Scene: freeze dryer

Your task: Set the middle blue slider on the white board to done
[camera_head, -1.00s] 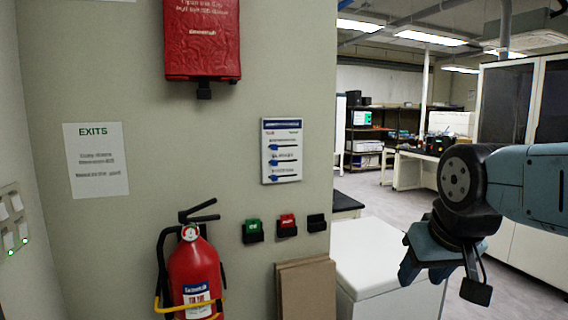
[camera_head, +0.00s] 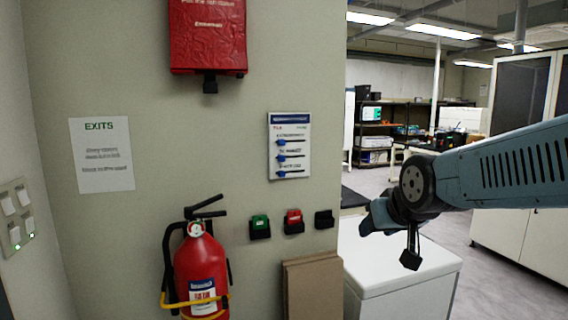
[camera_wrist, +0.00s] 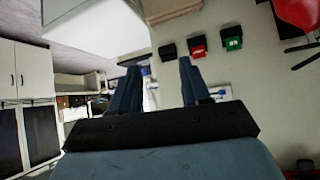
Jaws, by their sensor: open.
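The white board (camera_head: 290,146) hangs on the wall and has a dark blue header and three rows with dark slots. Three blue sliders sit at the left ends of their slots; the middle blue slider (camera_head: 282,158) is the second one down. My gripper (camera_head: 388,240) is to the right of the board and lower, apart from it, in front of the white cabinet. In the wrist view my gripper (camera_wrist: 158,72) is open and empty. Part of the white board (camera_wrist: 152,98) shows between and behind its fingers there, mostly hidden.
Green (camera_head: 260,227), red (camera_head: 293,221) and black (camera_head: 324,218) wall holders sit below the board. A red fire extinguisher (camera_head: 200,270) stands at lower left. A white chest-like cabinet (camera_head: 410,275) is below my gripper. A red box (camera_head: 208,38) hangs above. The wall directly before the board is clear.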

